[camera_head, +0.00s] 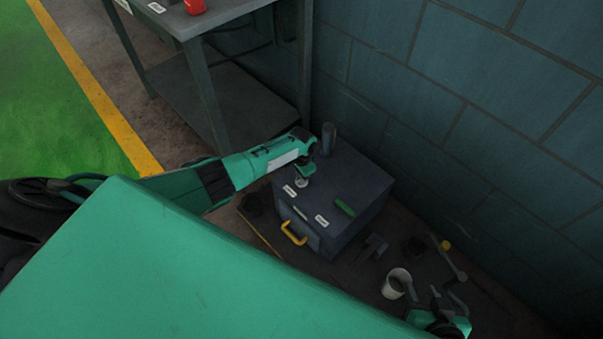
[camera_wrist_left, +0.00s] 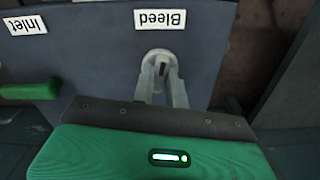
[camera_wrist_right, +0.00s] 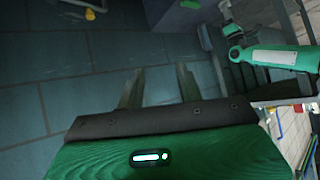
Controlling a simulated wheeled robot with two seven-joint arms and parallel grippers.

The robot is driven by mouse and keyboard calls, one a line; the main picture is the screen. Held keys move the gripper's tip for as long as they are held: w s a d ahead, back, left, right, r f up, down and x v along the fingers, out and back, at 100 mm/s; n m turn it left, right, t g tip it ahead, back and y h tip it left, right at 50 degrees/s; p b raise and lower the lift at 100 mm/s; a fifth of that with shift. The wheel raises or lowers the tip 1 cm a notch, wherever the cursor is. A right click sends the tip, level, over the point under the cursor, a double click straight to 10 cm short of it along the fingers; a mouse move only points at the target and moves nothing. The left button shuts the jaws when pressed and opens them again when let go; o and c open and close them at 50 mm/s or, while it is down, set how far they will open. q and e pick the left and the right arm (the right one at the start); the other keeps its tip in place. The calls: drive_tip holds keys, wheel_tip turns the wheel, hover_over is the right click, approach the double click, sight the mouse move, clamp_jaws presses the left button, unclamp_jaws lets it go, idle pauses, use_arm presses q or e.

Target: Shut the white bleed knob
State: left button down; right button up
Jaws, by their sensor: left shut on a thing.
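The white bleed knob (camera_wrist_left: 161,58) sits on the dark grey box next to the Bleed label (camera_wrist_left: 160,20), which reads upside down in the left wrist view. My left gripper (camera_wrist_left: 163,82) is shut on the knob, one finger on each side of it. In the head view the knob (camera_head: 302,181) shows just below my left gripper (camera_head: 305,172), on the top of the box (camera_head: 365,181). My right gripper (camera_wrist_right: 160,82) is open and empty, its fingers apart. In the head view it is at the lower right (camera_head: 446,297), away from the box.
A green handle (camera_head: 345,207) and an Inlet label (camera_wrist_left: 26,25) are on the box top. A dark cylinder (camera_head: 328,138) stands at its back. A yellow handle (camera_head: 294,233) is on its front. A white cup (camera_head: 397,284) is near my right gripper. A table (camera_head: 215,21) stands behind, left.

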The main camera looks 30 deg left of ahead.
use_arm(q)
drive_tip(key=shift+n+p, duration=0.35)
drive_tip(key=shift+n, duration=0.75)
use_arm(e)
drive_tip(key=shift+s+d+g+h, duration=0.2)
drive_tip(key=shift+s+d+g, duration=0.1)
drive_tip(key=shift+d, duration=0.2)
drive_tip(key=shift+s+d+g+h, duration=0.2)
drive_tip(key=shift+d+g, duration=0.1)
drive_tip(key=shift+d, duration=0.15)
use_arm(q)
drive_tip(key=c, duration=1.4)
unclamp_jaws()
drive_tip(key=shift+r, duration=0.1)
